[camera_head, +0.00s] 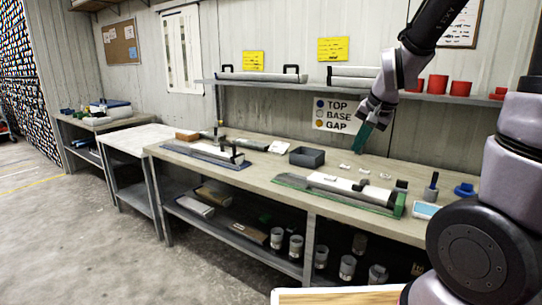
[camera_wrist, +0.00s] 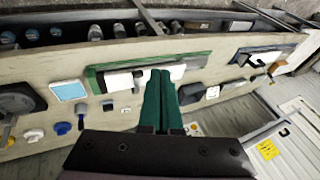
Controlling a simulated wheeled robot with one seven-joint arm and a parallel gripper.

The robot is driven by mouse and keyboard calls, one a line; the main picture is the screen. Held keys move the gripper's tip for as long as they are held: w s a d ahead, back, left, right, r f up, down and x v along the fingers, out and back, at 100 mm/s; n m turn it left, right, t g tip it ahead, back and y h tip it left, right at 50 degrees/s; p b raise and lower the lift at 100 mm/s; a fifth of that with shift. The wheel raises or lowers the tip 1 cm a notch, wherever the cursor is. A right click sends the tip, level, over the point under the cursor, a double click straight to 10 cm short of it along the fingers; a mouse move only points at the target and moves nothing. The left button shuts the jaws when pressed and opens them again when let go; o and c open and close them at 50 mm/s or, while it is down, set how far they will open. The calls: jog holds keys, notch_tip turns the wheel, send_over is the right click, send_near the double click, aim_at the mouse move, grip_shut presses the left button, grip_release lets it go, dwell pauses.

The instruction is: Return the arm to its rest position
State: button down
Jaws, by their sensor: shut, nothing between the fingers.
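My gripper (camera_head: 363,134) hangs in the air above the back part of the long workbench (camera_head: 262,165), in front of the wall sign. Its green fingers are together and empty, and they also show in the wrist view (camera_wrist: 162,92). My arm reaches in from the upper right of the head view. Below the gripper, a green-edged tray (camera_head: 290,183) with white core liner pieces lies on the bench. The gripper is apart from the bench and from everything on it. In the wrist view the fingers overlap part of the green-edged tray (camera_wrist: 93,78).
A shelf (camera_head: 240,82) with long trays and red cups (camera_head: 437,84) runs along the wall close to my gripper. A grey bin (camera_head: 307,157) and a blue-based tray (camera_head: 200,153) stand on the bench. The floor (camera_head: 80,220) at left is clear.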

jog(key=s+r+n+t, duration=0.1)
jog(key=s+r+n, duration=0.1)
jog(key=s+r, duration=1.2)
jog(key=shift+s+d+n+t, duration=0.4)
jog(key=shift+s+d, duration=0.05)
jog(key=shift+s, duration=0.55)
